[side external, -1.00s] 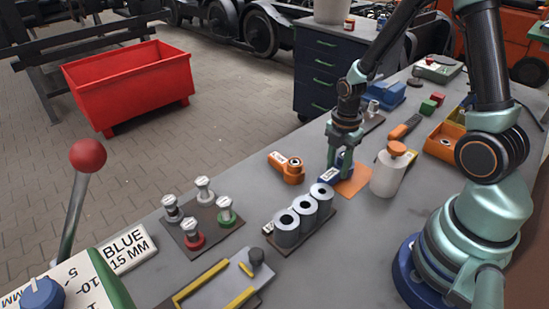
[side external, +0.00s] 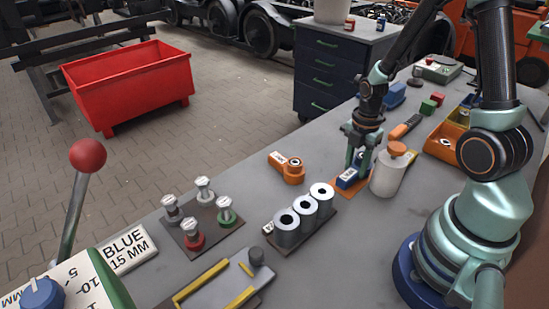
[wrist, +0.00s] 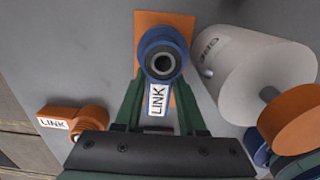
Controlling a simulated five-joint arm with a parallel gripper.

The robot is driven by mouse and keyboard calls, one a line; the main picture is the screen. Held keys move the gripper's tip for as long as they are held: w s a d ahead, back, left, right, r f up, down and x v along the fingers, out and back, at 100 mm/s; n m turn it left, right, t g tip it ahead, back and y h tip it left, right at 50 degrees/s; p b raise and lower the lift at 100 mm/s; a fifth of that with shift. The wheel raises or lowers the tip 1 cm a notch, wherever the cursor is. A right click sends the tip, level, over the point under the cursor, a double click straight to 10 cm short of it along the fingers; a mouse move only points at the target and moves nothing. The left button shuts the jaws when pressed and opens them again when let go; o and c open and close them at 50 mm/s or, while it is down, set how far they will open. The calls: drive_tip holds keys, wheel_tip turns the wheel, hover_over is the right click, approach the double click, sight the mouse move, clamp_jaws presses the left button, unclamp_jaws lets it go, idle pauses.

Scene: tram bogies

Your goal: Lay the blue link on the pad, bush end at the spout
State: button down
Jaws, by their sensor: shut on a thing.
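My gripper (side external: 360,160) is shut on the blue link (side external: 347,178), over the orange pad (side external: 345,192). In the wrist view the link (wrist: 157,98) lies between the fingers (wrist: 160,112), its white LINK label facing up. Its round bush end (wrist: 163,63) points away from the gripper, over the pad (wrist: 150,20). Whether the link touches the pad I cannot tell. A white bottle (side external: 388,175) with an orange cap (side external: 397,149) stands close to the right of the pad. I cannot make out a spout clearly.
An orange link (side external: 288,168) lies to the left of the pad. Several grey cylinders (side external: 303,213) stand on a dark plate in front. An orange-handled tool (side external: 405,127) lies behind the bottle. Bare grey bench lies between the orange link and the pad.

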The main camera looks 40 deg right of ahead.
drive_tip(key=shift+f, duration=0.3)
idle(0.4)
drive_tip(key=shift+c, duration=2)
unclamp_jaws()
drive_tip(key=shift+r, duration=0.1)
wheel_tip(320, 180, up, 12)
drive_tip(key=a+r+m+t, duration=0.5)
drive_tip(key=a+r+m, duration=0.6)
drive_tip(key=m, duration=0.7)
drive_tip(key=shift+a+r+t, duration=0.25)
drive_tip(key=shift+a+t, duration=0.05)
drive_tip(key=shift+a, duration=0.15)
